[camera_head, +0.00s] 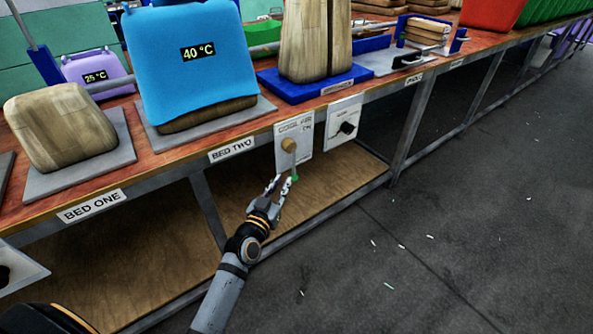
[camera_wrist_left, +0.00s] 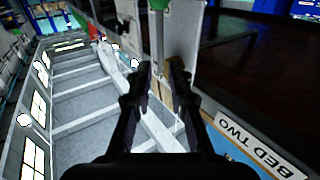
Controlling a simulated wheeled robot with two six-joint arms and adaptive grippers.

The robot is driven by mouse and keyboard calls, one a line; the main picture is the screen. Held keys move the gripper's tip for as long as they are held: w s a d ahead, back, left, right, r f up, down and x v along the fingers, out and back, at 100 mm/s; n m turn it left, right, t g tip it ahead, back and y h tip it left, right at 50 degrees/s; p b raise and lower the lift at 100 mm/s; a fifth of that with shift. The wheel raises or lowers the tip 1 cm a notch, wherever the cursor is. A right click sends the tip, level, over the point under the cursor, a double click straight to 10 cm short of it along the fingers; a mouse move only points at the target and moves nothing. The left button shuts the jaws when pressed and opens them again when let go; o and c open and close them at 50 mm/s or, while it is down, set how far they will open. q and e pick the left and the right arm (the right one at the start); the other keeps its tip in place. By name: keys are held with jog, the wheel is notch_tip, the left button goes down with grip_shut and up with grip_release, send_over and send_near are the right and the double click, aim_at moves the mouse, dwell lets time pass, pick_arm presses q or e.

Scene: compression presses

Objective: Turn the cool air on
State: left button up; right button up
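The white cool air panel (camera_head: 306,135) is fixed to the front of the bench, right of the BED TWO label. It carries a tan round hub (camera_head: 288,145) with a thin grey lever hanging down to a green tip (camera_head: 295,178). My left gripper (camera_head: 282,181) is just below the panel, with its fingertips close to the lever's lower end. In the left wrist view the fingers of my left gripper (camera_wrist_left: 160,76) stand apart with a gap. The grey lever (camera_wrist_left: 158,35) shows just beyond that gap; contact cannot be told. My right gripper is out of view.
A second white panel with a black knob (camera_head: 347,128) sits right of the cool air panel. A blue 40 °C bag (camera_head: 190,75) and a wooden block (camera_head: 60,130) rest on the bench above. A lower wooden shelf (camera_head: 330,185) lies beneath. The floor at right is open.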

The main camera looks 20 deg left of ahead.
aim_at(294, 174)
pick_arm(q)
jog(key=w, duration=0.9)
jog(key=shift+w+d, duration=0.3)
jog(key=shift+w, duration=0.45)
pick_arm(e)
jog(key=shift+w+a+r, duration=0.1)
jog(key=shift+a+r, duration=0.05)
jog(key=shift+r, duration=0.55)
pick_arm(q)
grip_shut()
